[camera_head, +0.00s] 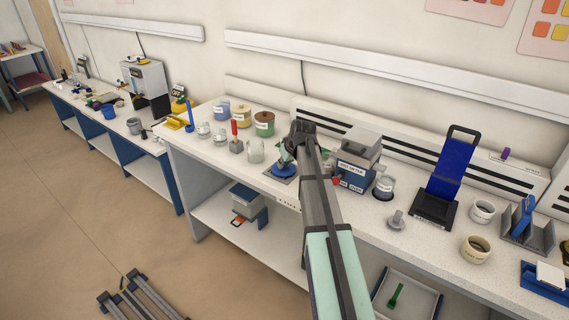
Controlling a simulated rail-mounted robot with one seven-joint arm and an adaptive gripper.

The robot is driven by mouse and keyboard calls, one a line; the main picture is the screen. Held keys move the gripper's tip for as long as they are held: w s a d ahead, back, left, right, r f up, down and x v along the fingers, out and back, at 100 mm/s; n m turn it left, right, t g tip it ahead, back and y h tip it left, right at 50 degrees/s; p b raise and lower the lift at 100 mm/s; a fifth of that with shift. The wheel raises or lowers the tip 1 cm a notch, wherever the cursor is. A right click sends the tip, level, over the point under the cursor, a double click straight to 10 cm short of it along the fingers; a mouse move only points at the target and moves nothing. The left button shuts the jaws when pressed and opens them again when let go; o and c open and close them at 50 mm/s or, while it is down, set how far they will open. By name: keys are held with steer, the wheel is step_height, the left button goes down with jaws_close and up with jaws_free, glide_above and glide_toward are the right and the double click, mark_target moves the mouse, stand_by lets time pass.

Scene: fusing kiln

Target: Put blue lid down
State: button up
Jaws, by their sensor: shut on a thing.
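My arm comes in from the lower right and hides part of the fingers and the area behind. I cannot tell whether the lid touches the mat or hangs just above it.
Clear glass jars (255,151) and a red-handled tool (235,137) are to the left. A grey boxy machine (358,158) stands close on the right. The bench's front edge is near.

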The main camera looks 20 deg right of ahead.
steer(key=o, duration=0.8)
steer(key=shift+f, duration=0.1)
steer(key=b+v, duration=0.2)
steer(key=v, duration=1)
steer(key=shift+r, duration=0.2)
steer(key=shift+r, duration=0.1)
